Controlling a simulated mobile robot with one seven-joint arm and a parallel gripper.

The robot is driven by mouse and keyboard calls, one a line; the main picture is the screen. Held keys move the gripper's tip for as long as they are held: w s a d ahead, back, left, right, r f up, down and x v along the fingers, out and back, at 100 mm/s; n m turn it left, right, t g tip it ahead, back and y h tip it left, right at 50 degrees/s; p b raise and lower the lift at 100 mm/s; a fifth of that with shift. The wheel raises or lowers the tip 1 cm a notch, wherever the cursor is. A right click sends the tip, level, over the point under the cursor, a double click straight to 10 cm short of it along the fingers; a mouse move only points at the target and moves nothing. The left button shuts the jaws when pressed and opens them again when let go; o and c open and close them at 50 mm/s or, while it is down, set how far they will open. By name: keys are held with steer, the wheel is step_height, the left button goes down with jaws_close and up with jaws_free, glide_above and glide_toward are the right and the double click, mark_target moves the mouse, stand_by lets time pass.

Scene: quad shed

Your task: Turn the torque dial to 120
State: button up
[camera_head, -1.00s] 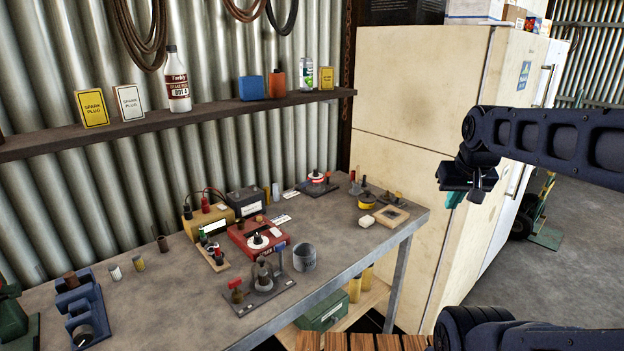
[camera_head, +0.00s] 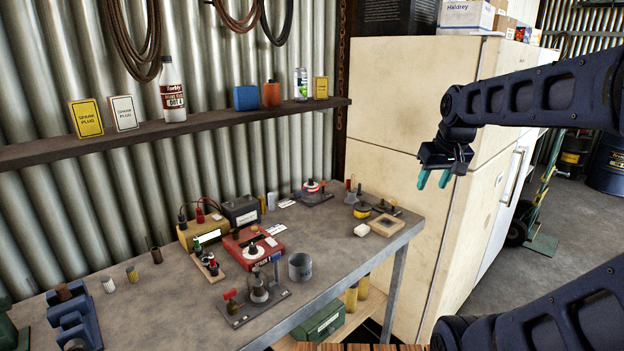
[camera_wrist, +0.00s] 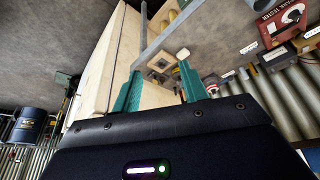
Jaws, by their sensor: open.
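I cannot tell for sure which fixture is the torque dial, and no 120 mark is readable. A round red-and-white dial (camera_head: 312,186) sits on a dark plate at the back of the bench. A round yellow-and-black piece (camera_head: 361,211) stands to its right. A red box (camera_head: 252,247) with a black knob on its white face is nearer the middle; it also shows in the wrist view (camera_wrist: 283,20), with "tester" lettering. My gripper (camera_head: 433,180) is open and empty, teal fingers pointing down, in front of the cream fridge, right of the bench. Its fingers (camera_wrist: 160,80) show apart in the wrist view.
The grey bench (camera_head: 180,300) holds a metal cup (camera_head: 300,266), a plate with upright posts (camera_head: 258,297), a wooden frame (camera_head: 386,225) and a white block (camera_head: 361,230). The cream fridge (camera_head: 400,140) stands close behind the gripper. A shelf (camera_head: 200,124) runs along the wall.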

steer(key=w+a+r+n+y, duration=0.1)
steer(key=w+a+r+n, duration=0.1)
steer(key=w, duration=0.6)
steer(key=w+a+r+n, duration=0.2)
steer(key=w+a, duration=0.1)
steer(key=w, duration=0.4)
steer(key=n+g+y, duration=0.3)
steer(key=n+g, duration=0.1)
steer(key=n, duration=0.7)
glide_above(311, 179)
steer(key=d, duration=0.3)
step_height(311, 179, down, 21)
steer(key=x, duration=0.7)
steer(key=shift+w+d+f, duration=0.1)
steer(key=shift+f, duration=0.3)
jaws_close()
